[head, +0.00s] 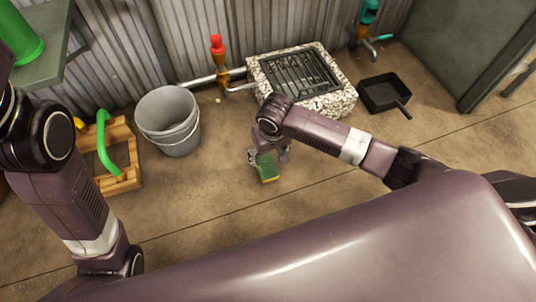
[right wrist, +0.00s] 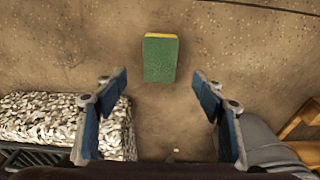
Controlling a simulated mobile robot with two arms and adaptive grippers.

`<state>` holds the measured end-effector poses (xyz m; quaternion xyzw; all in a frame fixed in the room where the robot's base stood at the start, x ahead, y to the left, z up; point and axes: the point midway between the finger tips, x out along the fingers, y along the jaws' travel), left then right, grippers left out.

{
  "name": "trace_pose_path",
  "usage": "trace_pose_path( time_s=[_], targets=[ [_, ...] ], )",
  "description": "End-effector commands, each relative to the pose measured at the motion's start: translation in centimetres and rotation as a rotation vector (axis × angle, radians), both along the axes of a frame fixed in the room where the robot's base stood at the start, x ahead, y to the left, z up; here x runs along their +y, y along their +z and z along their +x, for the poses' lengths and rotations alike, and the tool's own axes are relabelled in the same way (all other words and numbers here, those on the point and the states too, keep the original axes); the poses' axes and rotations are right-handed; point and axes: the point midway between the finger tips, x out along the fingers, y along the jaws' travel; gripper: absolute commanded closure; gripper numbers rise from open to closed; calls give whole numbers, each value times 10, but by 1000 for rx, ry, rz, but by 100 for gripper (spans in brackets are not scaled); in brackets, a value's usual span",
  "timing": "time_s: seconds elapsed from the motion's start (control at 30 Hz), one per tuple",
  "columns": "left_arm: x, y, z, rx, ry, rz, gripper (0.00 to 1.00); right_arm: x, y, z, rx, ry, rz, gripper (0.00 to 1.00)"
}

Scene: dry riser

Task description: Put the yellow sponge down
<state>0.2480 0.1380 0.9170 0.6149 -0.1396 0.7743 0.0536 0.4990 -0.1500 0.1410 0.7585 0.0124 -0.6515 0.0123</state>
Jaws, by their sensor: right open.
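The yellow sponge (head: 267,168), green on its broad face with a yellow edge, lies on the concrete floor in front of the stone-rimmed grate. In the right wrist view the sponge (right wrist: 160,60) shows beyond the fingertips, with bare floor around it. My right gripper (head: 269,158) is over the sponge in the head view. In the right wrist view the right gripper (right wrist: 160,86) is open, its blue-padded fingers wide apart with nothing between them. My left arm shows at the left edge of the head view, but its gripper is not visible.
A grey bucket (head: 168,121) and a wooden crate (head: 128,166) with a green arched thing stand to the left. A stone-rimmed grate (head: 340,101) and a black pan (head: 384,92) are at the back right. Pipes run along the metal wall. The floor around the sponge is clear.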

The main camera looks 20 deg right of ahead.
Motion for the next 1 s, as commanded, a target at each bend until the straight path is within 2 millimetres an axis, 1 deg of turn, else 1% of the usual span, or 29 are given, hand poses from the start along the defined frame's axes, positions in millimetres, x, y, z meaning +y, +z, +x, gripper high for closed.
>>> trace_pose_path(
  time_s=[0.03,0.17,0.53,0.57,0.6,0.67,0.73,0.77,0.8,0.83,0.87,0.9,0.97,1.0],
  targets=[
    [0,2,5,17,-1,0,60,0,10,-1,0,0,1,37],
    [1,-2,11,37,-2,-1,60,0,18,-3,0,0,0,37],
    [1,-5,13,44,-3,-2,60,2,21,-2,-5,3,5,37],
    [1,-5,13,44,-3,-2,60,5,23,0,-15,7,14,37],
    [1,-5,13,44,-3,-2,60,12,27,5,-38,18,32,37],
    [1,-5,13,44,-3,-2,60,32,40,18,-99,48,81,37],
    [1,-5,13,44,-3,-2,60,64,66,41,-216,100,166,37],
    [1,-5,13,44,-3,-2,60,81,83,52,-279,128,212,37],
    [1,-5,13,44,-3,-2,60,103,109,68,-375,165,273,37],
    [1,-5,13,44,-3,-2,60,120,132,78,-453,194,320,37],
    [1,-5,13,44,-3,-2,60,136,157,88,-533,222,366,37],
    [1,-5,13,43,-4,-2,60,154,193,99,-642,258,424,37],
    [1,-5,13,43,-4,-2,60,176,249,111,-806,305,501,37],
    [1,-5,13,43,-4,-2,60,188,288,114,-919,332,549,37]
  ],
)
